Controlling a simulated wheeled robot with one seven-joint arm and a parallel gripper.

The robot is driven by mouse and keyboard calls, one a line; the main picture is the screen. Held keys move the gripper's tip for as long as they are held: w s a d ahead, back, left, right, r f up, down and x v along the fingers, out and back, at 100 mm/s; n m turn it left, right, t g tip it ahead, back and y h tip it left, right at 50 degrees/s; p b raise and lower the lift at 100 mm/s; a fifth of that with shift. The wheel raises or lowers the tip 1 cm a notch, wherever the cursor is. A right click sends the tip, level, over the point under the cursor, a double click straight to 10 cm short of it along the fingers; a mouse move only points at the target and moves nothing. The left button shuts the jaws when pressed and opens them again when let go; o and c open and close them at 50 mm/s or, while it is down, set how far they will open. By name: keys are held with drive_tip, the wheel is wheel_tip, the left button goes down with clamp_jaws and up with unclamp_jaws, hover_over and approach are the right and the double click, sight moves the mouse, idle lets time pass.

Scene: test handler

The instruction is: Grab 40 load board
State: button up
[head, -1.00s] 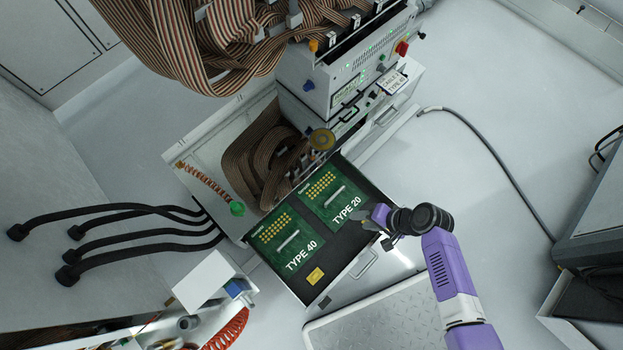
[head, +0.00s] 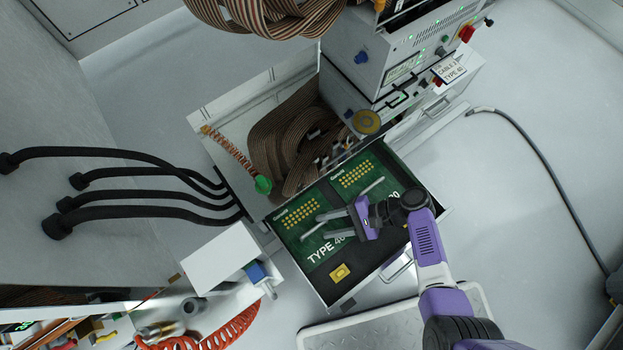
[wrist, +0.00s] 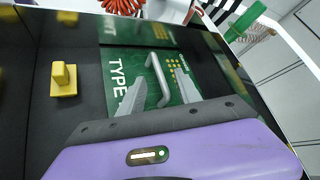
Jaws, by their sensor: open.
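The green TYPE 40 load board (head: 290,222) lies in the open black-lined drawer, on its left side. Its label is partly covered by my gripper. Its metal bar handle (wrist: 154,80) shows in the wrist view. My gripper (head: 321,226) is open, with its grey fingers reaching over the board near the handle. In the wrist view the fingertips (wrist: 160,76) appear on either side of the handle; I cannot tell whether they touch it. The TYPE 20 load board (head: 354,173) lies to the right in the same drawer, partly hidden by my arm.
A yellow block (head: 340,271) sits in the drawer's front corner. Behind the drawer are a coiled ribbon cable (head: 275,150) and an orange coiled hose with a green end (head: 263,185). A white box (head: 222,258) stands close to the drawer's left. Open floor lies to the right.

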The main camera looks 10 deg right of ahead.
sight(317, 228)
drive_tip(key=shift+b+x, duration=0.65)
drive_tip(key=shift+x, duration=1.2)
clamp_jaws()
drive_tip(key=shift+d, duration=0.1)
drive_tip(key=shift+s+f, duration=0.1)
